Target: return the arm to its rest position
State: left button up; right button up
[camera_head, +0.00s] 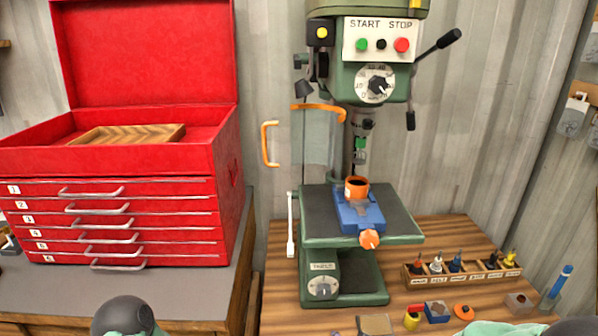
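No gripper of mine shows in the head view. At the bottom left edge a dark rounded part with pale green, which looks like a link of my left arm, is partly in the picture. At the bottom right edge similar pale green and dark parts, apparently of my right arm, are just visible. Both are cut off by the frame, so the hands and anything in them are hidden.
A green drill press (376,82) stands on the wooden bench (445,232), with an orange-topped blue vise (360,212) on its table. A red tool chest (120,160) stands at left. A bit rack (462,272) and small parts crowd the bench's front right.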

jog(key=s+a+f+n+g+y+p, duration=0.1)
jog(key=s+f+n+g, duration=0.7)
jog(key=s+f, duration=1.1)
notch_tip(320, 180, down, 4)
jog(key=shift+s+a+g+y+p, duration=0.15)
jog(key=shift+a+g+y+p, duration=0.15)
jog(key=shift+y+p, duration=0.5)
